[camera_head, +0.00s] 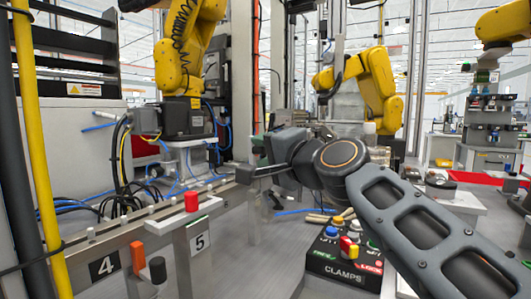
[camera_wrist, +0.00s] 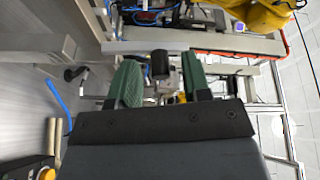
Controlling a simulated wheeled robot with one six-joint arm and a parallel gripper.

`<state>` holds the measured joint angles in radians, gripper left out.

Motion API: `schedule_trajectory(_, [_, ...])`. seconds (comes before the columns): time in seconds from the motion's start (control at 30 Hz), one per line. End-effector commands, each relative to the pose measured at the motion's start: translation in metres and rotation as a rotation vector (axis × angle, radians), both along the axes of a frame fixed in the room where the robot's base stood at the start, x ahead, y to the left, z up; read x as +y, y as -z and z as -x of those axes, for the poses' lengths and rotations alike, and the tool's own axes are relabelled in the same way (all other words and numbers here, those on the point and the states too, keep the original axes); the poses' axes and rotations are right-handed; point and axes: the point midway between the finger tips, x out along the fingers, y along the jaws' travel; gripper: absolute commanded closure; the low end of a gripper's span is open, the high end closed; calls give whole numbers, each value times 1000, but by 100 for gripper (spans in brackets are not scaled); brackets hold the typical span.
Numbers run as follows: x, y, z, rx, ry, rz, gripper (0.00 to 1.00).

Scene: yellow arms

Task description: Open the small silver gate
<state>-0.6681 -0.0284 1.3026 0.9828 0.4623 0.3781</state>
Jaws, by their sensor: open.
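In the wrist view, my gripper (camera_wrist: 160,66) has its two green fingers spread apart. A small grey cylindrical piece (camera_wrist: 160,62) shows in the gap between them, in front of a pale metal bar (camera_wrist: 150,47). I cannot tell whether this piece or bar belongs to the small silver gate. I see no closed grip on anything. In the head view, my arm reaches from the lower right to the centre, and its dark wrist hides much of what lies behind. No part there can be named as the gate with certainty.
A black CLAMPS box (camera_head: 345,262) with coloured buttons stands below my arm. Yellow robot arms (camera_head: 378,88) stand behind. Blue hoses lie at the left.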

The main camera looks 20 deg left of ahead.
Motion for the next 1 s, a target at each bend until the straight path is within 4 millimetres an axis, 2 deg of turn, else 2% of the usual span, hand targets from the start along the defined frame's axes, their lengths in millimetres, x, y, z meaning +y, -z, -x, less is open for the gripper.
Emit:
schedule_trajectory(0.13, [-3, 0, 1, -1, 2, -1, 56])
schedule_trajectory(0.27, [-17, 0, 9, -3, 4, -1, 56])
schedule_trajectory(0.7, [-91, 2, 52, -2, 5, -2, 56])
schedule_trajectory(1.0, [-117, 3, 67, 0, 2, 0, 56])
